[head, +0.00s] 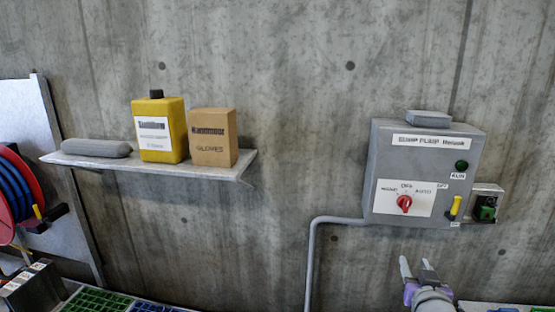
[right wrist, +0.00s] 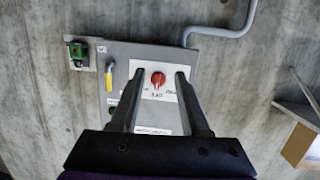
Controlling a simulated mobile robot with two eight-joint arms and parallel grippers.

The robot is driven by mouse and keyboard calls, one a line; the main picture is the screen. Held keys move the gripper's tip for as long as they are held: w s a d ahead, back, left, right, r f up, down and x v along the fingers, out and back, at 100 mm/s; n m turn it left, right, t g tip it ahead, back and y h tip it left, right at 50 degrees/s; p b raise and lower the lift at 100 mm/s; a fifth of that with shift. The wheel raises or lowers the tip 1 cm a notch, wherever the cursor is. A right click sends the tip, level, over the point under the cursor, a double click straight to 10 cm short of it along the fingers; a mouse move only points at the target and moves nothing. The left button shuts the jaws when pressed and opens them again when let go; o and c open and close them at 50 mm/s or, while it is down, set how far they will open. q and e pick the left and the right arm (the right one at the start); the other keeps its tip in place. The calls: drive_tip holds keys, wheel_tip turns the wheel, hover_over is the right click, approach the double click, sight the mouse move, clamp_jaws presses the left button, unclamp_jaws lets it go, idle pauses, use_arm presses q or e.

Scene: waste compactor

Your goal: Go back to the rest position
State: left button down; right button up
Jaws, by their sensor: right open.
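My right gripper (head: 416,270) is low in the head view, just below the grey sump pump control box (head: 371,170) on the concrete wall. Its fingers are apart with nothing between them. In the right wrist view the gripper (right wrist: 158,85) points at the box, and the red rotary knob (right wrist: 158,79) shows between its fingertips. In the head view the knob (head: 404,203) sits on a white plate with a yellow lever (head: 455,206) to its right. I cannot tell the distance from the fingertips to the box. My left gripper is not in either view.
A wall shelf (head: 150,166) holds a yellow jug (head: 160,128), a cardboard box (head: 212,137) and a grey roll (head: 96,149). A red reel with blue hose (head: 18,190) is at the left. Green crates (head: 97,301) stand at the lower left. A conduit (head: 311,260) runs below the box.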

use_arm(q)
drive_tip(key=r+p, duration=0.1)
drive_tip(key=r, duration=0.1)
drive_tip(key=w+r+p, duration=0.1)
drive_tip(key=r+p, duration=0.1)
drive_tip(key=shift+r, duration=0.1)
use_arm(e)
drive_tip(key=s+a+f+n+g+y, duration=0.1)
drive_tip(key=s+a+f+g, duration=0.3)
drive_tip(key=s+a+f, duration=0.4)
drive_tip(key=s+a+f+n+g+y, duration=0.2)
drive_tip(key=s+a+f+g+y, duration=0.2)
drive_tip(key=s+a+f, duration=0.3)
drive_tip(key=s+f+g, duration=0.1)
drive_tip(key=s+f, duration=0.3)
drive_tip(key=s, duration=0.3)
drive_tip(key=shift+s+a+n, duration=0.3)
drive_tip(key=shift+s+a, duration=0.05)
drive_tip(key=shift+s, duration=0.05)
